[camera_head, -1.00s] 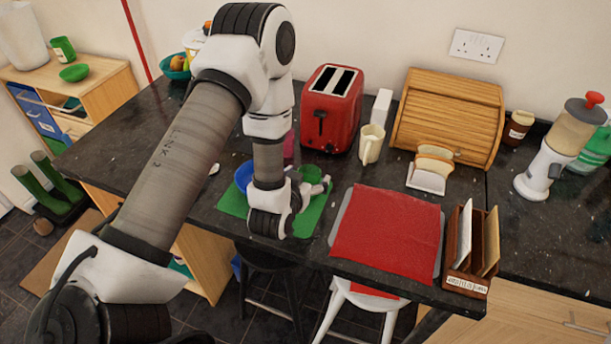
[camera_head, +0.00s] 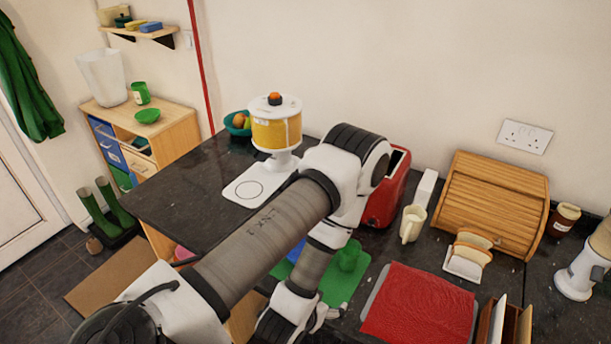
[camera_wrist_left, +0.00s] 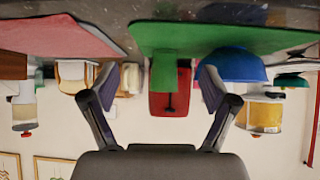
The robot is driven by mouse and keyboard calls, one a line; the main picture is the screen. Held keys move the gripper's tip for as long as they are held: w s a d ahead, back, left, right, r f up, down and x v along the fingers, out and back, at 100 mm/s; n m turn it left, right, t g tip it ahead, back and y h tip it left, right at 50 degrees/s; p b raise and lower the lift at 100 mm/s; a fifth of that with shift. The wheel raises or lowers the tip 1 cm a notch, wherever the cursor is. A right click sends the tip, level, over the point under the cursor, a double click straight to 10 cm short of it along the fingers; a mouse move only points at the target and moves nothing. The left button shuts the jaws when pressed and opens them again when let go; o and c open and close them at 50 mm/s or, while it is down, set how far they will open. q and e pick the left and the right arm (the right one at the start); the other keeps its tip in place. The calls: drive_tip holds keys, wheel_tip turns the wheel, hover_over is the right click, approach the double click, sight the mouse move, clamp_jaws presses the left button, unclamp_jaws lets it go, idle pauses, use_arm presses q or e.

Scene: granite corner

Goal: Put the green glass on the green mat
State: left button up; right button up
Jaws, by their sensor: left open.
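The green glass (camera_head: 349,255) stands upright on the green mat (camera_head: 345,288), near its back right part. A blue bowl (camera_head: 297,251) is on the mat too, partly hidden by my left arm. My left gripper (camera_head: 328,316) is at the near side of the mat, apart from the glass. In the left wrist view, which is upside down, the gripper (camera_wrist_left: 157,80) is open and empty. The glass (camera_wrist_left: 165,72) shows beyond the gap between the fingers, on the mat (camera_wrist_left: 205,37). My right gripper is not in view.
A red mat (camera_head: 420,303) lies right of the green mat. Behind stand a red toaster (camera_head: 388,200), a cream mug (camera_head: 412,224), a toast rack (camera_head: 467,259) and a wooden bread bin (camera_head: 492,203).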

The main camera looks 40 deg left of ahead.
use_arm(q)
drive_tip(key=s+d+f+m+g+h, duration=0.1)
drive_tip(key=s+d+f+g, duration=0.1)
drive_tip(key=s+f+g, duration=0.2)
drive_tip(key=s+d+f+m+g+h, duration=0.1)
drive_tip(key=s+f+g, duration=0.3)
drive_tip(key=s, duration=0.6)
drive_tip(key=shift+d+g, duration=0.5)
drive_tip(key=shift+g, duration=0.4)
